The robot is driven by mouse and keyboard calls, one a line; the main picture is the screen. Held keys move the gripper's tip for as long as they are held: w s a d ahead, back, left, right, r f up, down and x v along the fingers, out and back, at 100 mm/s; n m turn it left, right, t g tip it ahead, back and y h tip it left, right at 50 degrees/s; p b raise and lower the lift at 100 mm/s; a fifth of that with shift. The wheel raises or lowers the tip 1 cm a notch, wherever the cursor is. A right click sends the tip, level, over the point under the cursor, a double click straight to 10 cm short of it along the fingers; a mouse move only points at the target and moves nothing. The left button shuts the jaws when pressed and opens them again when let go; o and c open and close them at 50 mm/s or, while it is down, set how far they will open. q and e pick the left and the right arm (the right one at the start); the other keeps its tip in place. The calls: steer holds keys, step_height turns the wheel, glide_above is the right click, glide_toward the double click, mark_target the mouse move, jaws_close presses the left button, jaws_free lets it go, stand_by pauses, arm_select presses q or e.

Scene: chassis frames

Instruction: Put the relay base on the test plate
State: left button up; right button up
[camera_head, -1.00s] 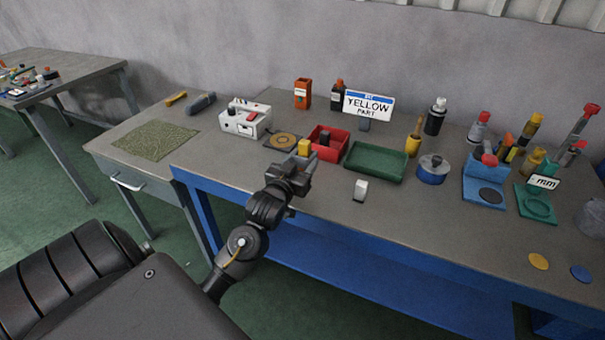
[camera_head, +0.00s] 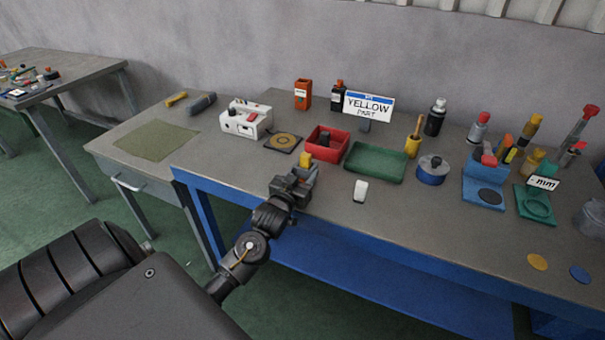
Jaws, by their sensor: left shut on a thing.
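My left gripper (camera_head: 303,172) is shut on a yellow block (camera_head: 306,159), which stands up out of the jaws. The lower part of the block is hidden by the gripper. The gripper is over the front part of the bench, in front of the red bin. A dark square plate with an orange ring (camera_head: 283,142) lies on the bench behind and left of the gripper, apart from it; it looks like the test plate. I cannot tell for sure that the yellow block is the relay base. My right gripper is not in view.
A red bin (camera_head: 314,144) and a green tray (camera_head: 375,176) stand behind and right of the gripper. A white box (camera_head: 246,131) stands left of the plate. A sign (camera_head: 368,105) reads "YELLOW PART". A small white block (camera_head: 360,194) stands right of the gripper.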

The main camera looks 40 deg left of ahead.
arm_select(q)
steer(key=o, duration=1)
steer(key=shift+f, duration=0.1)
steer(key=shift+o, duration=0.2)
